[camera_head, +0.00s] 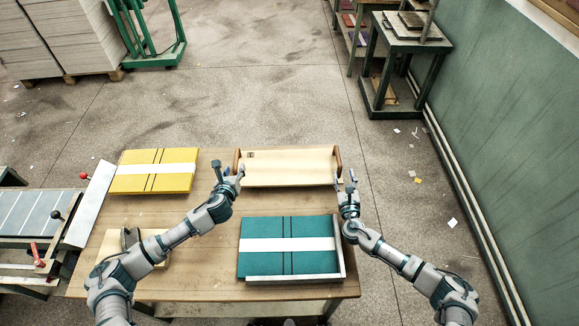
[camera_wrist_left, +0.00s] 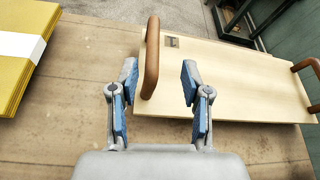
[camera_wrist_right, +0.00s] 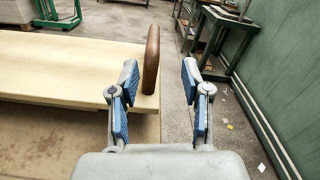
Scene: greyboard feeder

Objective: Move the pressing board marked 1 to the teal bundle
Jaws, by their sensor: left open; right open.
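The pale wooden pressing board (camera_head: 290,170) lies at the back of the table, with a brown handle at each end and a small dark mark near its left end. The teal bundle (camera_head: 265,262) with a white band lies at the front right of the table. My left gripper (camera_head: 228,172) is open by the board's left handle (camera_wrist_left: 152,60); in the left wrist view that handle stands between the fingers and beyond them. My right gripper (camera_head: 347,184) is open by the right handle (camera_wrist_right: 152,58), which shows between its fingertips. I cannot tell whether any finger touches a handle.
A yellow bundle (camera_head: 155,172) lies at the table's back left. A pale metal corner guide (camera_head: 342,262) edges the teal bundle at front and right. A machine with levers (camera_head: 38,215) adjoins the left side.

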